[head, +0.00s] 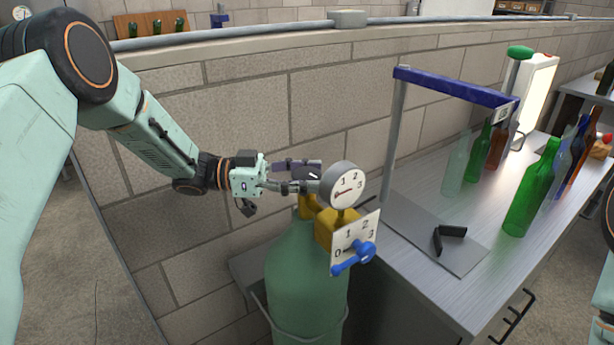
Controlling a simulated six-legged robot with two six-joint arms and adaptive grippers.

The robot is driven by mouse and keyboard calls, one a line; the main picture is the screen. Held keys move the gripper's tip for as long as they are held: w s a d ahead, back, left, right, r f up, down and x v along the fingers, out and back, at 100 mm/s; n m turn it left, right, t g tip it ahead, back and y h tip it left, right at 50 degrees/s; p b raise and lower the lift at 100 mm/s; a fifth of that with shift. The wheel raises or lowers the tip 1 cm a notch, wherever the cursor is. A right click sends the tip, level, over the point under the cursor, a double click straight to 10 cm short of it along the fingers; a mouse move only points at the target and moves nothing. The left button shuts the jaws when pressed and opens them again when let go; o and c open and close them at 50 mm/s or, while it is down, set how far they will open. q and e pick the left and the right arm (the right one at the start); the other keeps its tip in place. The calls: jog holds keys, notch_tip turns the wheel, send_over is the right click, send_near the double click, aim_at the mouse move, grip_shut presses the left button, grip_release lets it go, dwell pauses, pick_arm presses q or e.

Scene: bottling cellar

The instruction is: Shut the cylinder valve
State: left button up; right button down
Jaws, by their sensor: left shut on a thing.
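The green gas cylinder (300,275) stands upright at the lower middle, with a yellow valve body (308,208) on its neck. My left gripper (306,180) reaches in from the left at the valve's top, behind the round gauge. It is shut on the valve's handle, a dark purplish piece (290,164) that is mostly hidden by the fingers and gauge. My right gripper is not in view.
The bench (408,283) on the right bears green, clear and brown bottles (531,188) and a grey mat (410,228) with a black angled object (449,238). A blue-topped frame (455,86) rises above it. A block wall (250,110) stands close behind the cylinder.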

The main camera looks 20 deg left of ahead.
aim_at(306, 172)
pick_arm(q)
jog(key=shift+m+g, duration=0.7)
jog(key=shift+g, duration=0.3)
jog(key=shift+g+h+b, duration=0.3)
jog(key=shift+g+b, duration=0.05)
jog(key=shift+g, duration=0.05)
jog(key=o, duration=0.9)
jog(key=shift+r, duration=0.1)
notch_tip(306, 172, up, 10)
jog(key=shift+f, duration=0.1)
